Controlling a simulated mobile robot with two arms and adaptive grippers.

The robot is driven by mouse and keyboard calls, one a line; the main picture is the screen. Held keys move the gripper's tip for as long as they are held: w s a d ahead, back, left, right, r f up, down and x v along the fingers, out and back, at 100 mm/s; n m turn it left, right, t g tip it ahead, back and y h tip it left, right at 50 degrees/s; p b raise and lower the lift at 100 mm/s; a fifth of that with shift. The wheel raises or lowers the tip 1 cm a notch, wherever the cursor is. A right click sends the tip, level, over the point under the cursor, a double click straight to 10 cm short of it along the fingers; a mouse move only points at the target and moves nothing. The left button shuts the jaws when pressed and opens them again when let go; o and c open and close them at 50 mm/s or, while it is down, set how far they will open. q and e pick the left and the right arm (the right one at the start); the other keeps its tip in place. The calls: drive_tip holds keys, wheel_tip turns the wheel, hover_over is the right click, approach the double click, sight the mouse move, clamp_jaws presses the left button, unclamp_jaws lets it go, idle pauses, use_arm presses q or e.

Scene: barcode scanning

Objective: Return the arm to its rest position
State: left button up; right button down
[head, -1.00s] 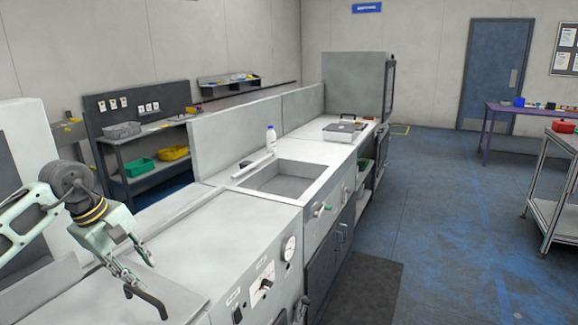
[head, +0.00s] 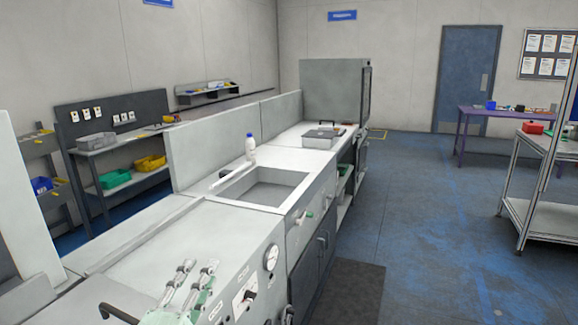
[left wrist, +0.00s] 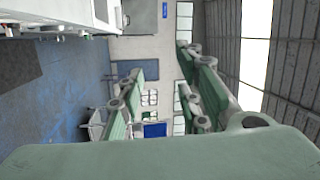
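My left gripper (head: 198,268) is at the bottom of the head view, in front of the grey counter (head: 150,255) with the gauge. Its two pale green and grey fingers point forward, away from the camera. In the left wrist view its fingers (left wrist: 162,98) stand apart with a clear gap, and nothing is between them. It is open and empty. My right gripper is in neither view.
A sink (head: 262,187) is set in the counter ahead, with a white bottle (head: 250,148) behind it. A grey case (head: 320,139) lies farther along. A black handle (head: 118,313) is left of the gripper.

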use_arm(q)
drive_tip(key=s+a+f+n+g+y, duration=0.2)
drive_tip(key=a+f+n, duration=0.15)
drive_tip(key=f, duration=0.25)
drive_tip(key=s+a+f+n+g+y, duration=0.2)
drive_tip(key=s+f+n+g, duration=0.1)
drive_tip(key=f+n, duration=0.25)
drive_tip(key=s+f+n+g, duration=0.4)
drive_tip(key=s+f+g, duration=0.2)
drive_tip(key=s+f, duration=0.45)
drive_tip(key=s+f+n+g, duration=0.45)
drive_tip(key=s+f, duration=0.35)
drive_tip(key=s, duration=0.6)
wheel_tip(320, 180, down, 25)
drive_tip(key=s+g, duration=0.2)
drive_tip(key=s+a+f+m+g, duration=0.1)
drive_tip(key=s+a+f, duration=0.3)
drive_tip(key=s+f, duration=1.2)
drive_tip(key=shift+s, duration=0.4)
